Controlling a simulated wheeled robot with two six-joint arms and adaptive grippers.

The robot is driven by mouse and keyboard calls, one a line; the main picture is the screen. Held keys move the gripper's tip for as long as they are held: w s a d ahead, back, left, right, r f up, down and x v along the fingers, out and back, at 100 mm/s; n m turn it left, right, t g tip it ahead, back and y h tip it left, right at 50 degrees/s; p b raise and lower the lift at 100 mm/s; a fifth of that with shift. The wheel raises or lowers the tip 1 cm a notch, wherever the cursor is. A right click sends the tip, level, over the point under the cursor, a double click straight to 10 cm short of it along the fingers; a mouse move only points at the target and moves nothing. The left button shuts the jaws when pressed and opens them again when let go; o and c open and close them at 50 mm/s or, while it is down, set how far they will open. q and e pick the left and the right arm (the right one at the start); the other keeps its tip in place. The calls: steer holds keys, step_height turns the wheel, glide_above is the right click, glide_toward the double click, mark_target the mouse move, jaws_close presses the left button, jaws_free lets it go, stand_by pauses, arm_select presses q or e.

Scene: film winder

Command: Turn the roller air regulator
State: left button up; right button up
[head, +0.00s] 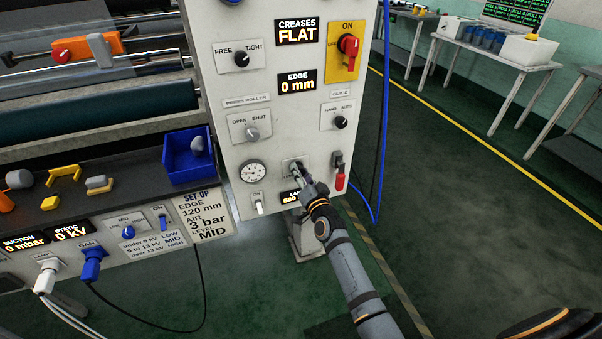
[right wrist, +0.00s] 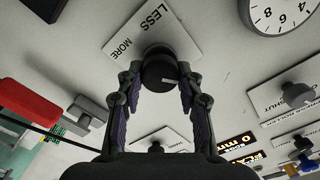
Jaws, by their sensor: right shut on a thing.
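The roller air regulator is a dark round knob (right wrist: 158,70) with a pale pointer line, on a white plate marked LESS and MORE. In the head view its plate (head: 291,163) sits low on the white panel, and my gripper partly covers the knob. My right gripper (head: 303,181) reaches it from the lower right. In the right wrist view the fingers of my right gripper (right wrist: 158,82) are shut on the knob, one on each side. A round pressure gauge (head: 252,171) is left of the knob; its reading is too small to tell. My left gripper is out of view.
A red-handled valve (head: 340,175) is close to the right of my gripper. A press roller switch (head: 251,132) and a HARD/AUTO knob (head: 340,122) are above. A set-up card (head: 203,215) lists AIR 3 bar. Blue cables hang at the panel's right edge; open floor lies beyond.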

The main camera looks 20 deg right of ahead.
steer(key=shift+m, duration=0.3)
stand_by(0.4)
steer(key=o, duration=1.2)
steer(key=shift+s, duration=0.1)
steer(key=s, duration=1.2)
steer(key=shift+d, duration=0.25)
steer(key=shift+w, duration=0.1)
